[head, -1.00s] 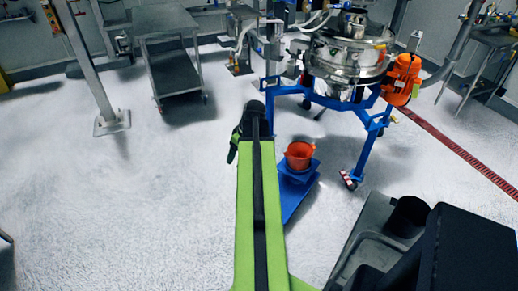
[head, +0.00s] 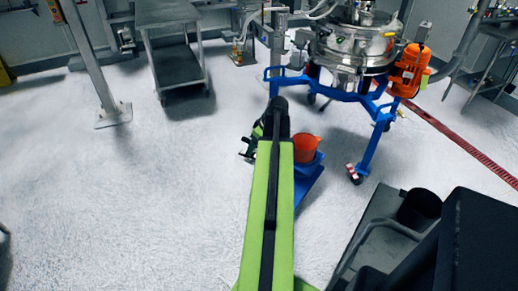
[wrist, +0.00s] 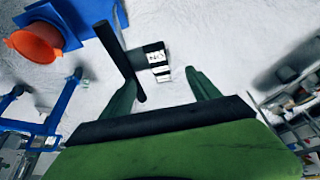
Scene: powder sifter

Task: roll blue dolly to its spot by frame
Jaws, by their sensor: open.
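The blue dolly (head: 309,184) is on the floor in the head view, right of my arm and in front of the blue sifter frame (head: 345,96). An orange bucket (head: 306,148) stands on it. My arm hides the dolly's left part. In the wrist view the dolly (wrist: 86,14) and bucket (wrist: 35,44) are at the upper left. My gripper (wrist: 160,78) is open, its fingers apart. A black bar (wrist: 118,58) slants beside the left finger; I cannot tell whether they touch. In the head view my gripper (head: 249,147) is left of the bucket.
A caster leg (head: 357,174) of the frame stands right of the dolly. A metal post (head: 97,62) and a grey cart (head: 176,67) are at the back left. The floor at left is clear. A black-and-white labelled piece (wrist: 154,61) shows between the fingers.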

